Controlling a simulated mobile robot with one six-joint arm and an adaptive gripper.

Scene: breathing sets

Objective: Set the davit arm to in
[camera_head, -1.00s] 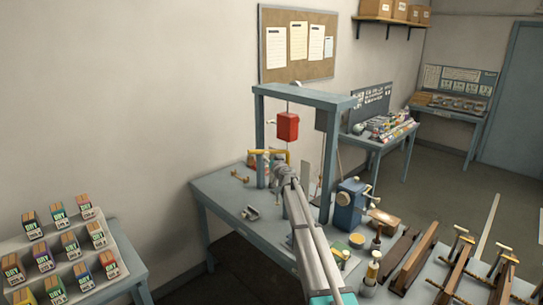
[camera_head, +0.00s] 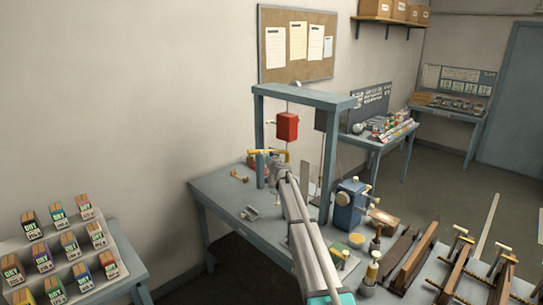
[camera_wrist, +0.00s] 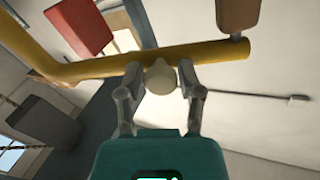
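The davit arm is a yellow bent bar (camera_head: 266,152) beside the blue frame's left post, above the bench. In the wrist view the yellow bar (camera_wrist: 110,66) crosses the upper part, bending at the left, with a brown piece (camera_wrist: 238,12) at its right end. A cream round knob (camera_wrist: 161,77) shows at the bar, between the two fingers of my gripper (camera_wrist: 160,82). The fingers stand on either side of the knob, and I cannot tell whether they press on it. In the head view my own arm hides the fingers.
A red box (camera_head: 287,126) hangs under the blue frame (camera_head: 305,95). A blue crank unit (camera_head: 349,204) stands on the bench (camera_head: 225,192) to the right. Wooden bars and clamps (camera_head: 414,255) fill the right foreground. Labelled cartons (camera_head: 69,243) stand on a stepped rack at left.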

